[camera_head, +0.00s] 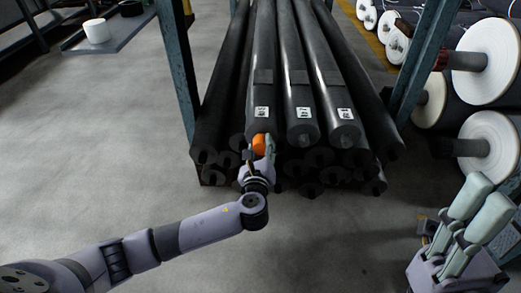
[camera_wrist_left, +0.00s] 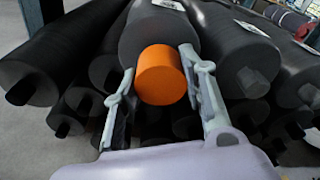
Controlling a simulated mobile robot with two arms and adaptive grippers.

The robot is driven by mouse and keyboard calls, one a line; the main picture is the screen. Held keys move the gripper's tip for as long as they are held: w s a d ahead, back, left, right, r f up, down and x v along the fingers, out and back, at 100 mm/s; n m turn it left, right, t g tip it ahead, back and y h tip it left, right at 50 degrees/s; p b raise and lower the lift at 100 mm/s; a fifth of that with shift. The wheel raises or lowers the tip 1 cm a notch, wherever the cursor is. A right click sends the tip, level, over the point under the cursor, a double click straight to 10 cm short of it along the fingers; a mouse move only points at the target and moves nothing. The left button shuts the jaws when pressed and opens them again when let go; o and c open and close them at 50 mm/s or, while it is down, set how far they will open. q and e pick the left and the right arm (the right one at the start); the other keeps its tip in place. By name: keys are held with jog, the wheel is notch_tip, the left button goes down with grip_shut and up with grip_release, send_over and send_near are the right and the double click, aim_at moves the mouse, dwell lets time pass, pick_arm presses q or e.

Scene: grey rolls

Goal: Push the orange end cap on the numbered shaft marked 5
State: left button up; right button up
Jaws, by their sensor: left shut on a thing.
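The orange end cap (camera_head: 259,144) is at the front end of the left one of three labelled black shafts in the head view. That shaft (camera_head: 262,100) has a white label whose number is too small to read. In the left wrist view the cap (camera_wrist_left: 161,75) sits in front of the shaft's end face, which hides whether it is seated. My left gripper (camera_head: 264,150) is shut on the cap, one finger on each side; the fingers also show in the left wrist view (camera_wrist_left: 160,92). My right gripper (camera_head: 482,202) is at the lower right, far from the shafts, its fingers apart and empty.
More black shafts (camera_head: 318,157) are stacked below and beside, between blue-green rack posts (camera_head: 178,65). Large white-ended rolls (camera_head: 484,65) stand at the right. A grey table with a white roll (camera_head: 97,31) is at the upper left. The floor in front is clear.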

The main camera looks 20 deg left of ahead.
pick_arm(q)
jog(key=shift+x, duration=0.85)
jog(key=o, duration=1)
jog(key=v, duration=1.2)
jog(key=shift+r, duration=0.1)
